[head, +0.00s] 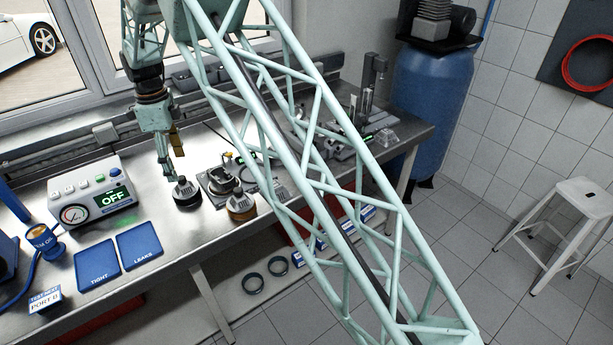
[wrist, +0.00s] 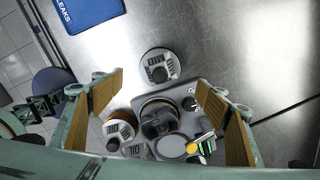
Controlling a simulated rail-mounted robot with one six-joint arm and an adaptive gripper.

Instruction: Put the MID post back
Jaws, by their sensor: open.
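A round post with a black knob and a pale label stands upright on the steel bench in the head view (head: 187,193). It also shows in the wrist view (wrist: 159,65); its lettering looks like MID but is too small to be sure. My gripper (head: 174,165) is above it, open and empty. In the wrist view my gripper's fingers (wrist: 160,88) are spread wide, with the post between and beyond the tips. A grey fixture plate (wrist: 184,97) with a round dark holder (wrist: 162,119) lies beside the post.
An orange-rimmed labelled post (head: 241,208) stands close to the plate. The tester box (head: 92,194) reading OFF and blue TIGHT (head: 97,264) and LEAKS (head: 140,244) mats are to the left. My lattice arm crosses the head view, hiding part of the bench.

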